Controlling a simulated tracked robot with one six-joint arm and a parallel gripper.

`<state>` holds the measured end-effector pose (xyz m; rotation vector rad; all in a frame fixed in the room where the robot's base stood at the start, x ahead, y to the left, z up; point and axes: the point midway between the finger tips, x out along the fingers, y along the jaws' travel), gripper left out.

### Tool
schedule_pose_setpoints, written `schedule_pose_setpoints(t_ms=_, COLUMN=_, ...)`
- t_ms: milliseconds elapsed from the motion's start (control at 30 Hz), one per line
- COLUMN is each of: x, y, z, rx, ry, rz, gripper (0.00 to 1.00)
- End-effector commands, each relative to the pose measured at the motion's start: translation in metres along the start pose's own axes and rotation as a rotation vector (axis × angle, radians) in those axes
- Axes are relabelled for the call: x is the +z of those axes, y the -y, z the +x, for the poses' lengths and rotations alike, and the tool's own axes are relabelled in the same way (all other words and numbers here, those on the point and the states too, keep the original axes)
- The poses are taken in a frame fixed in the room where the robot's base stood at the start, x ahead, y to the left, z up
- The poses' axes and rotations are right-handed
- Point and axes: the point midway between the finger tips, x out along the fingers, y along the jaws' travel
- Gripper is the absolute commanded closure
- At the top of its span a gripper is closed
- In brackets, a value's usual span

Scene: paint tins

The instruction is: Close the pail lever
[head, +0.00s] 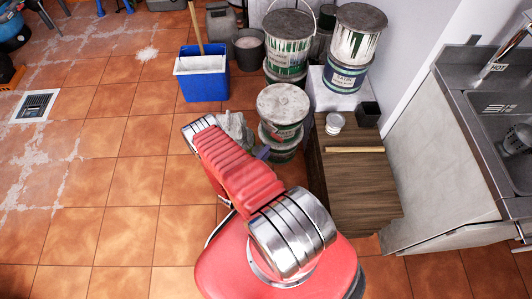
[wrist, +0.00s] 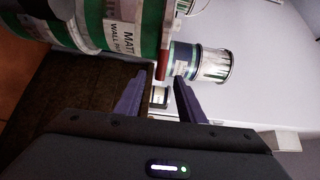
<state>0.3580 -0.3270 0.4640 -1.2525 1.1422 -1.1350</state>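The pail nearest my arm is a green-and-white paint tin (head: 283,105) with a grey, paint-stained lid, in a stack beside the wooden cabinet. In the wrist view a large tin labelled as matt wall paint (wrist: 105,28) fills the upper left, turned sideways in the picture. A small dark red piece (wrist: 162,62) stands out at its rim; it may be the lever, but I cannot be sure. My gripper (wrist: 158,88) has two dark purple fingers, spread apart with nothing seen between them. The red piece lies just beyond the fingertips. In the head view a purple finger (head: 262,153) shows beside the stack.
A wooden cabinet (head: 350,190) stands to the right, with a small white tin (head: 335,121), a stick and a dark cup on it. Two stacked tins (head: 357,45) stand behind. A blue bucket (head: 202,78) is at the back. The tiled floor at left is mostly clear.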

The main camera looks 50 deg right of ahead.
Motion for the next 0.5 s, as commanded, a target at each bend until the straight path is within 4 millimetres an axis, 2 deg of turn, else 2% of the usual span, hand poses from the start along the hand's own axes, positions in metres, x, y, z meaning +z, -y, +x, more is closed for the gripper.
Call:
schedule_pose_setpoints(t_ms=67, x=0.0, y=0.0, z=0.0, rx=0.0, ry=0.0, rz=0.0, gripper=0.65)
schedule_pose_setpoints(t_ms=267, x=0.004, y=0.006, z=0.002, rx=-0.001, ry=-0.009, rz=0.016, gripper=0.78)
schedule_pose_setpoints(t_ms=367, x=0.012, y=0.018, z=0.005, rx=-0.004, ry=-0.03, rz=0.052, gripper=0.85)
schedule_pose_setpoints(t_ms=500, x=0.027, y=0.047, z=0.011, rx=-0.009, ry=-0.079, rz=0.135, gripper=0.95)
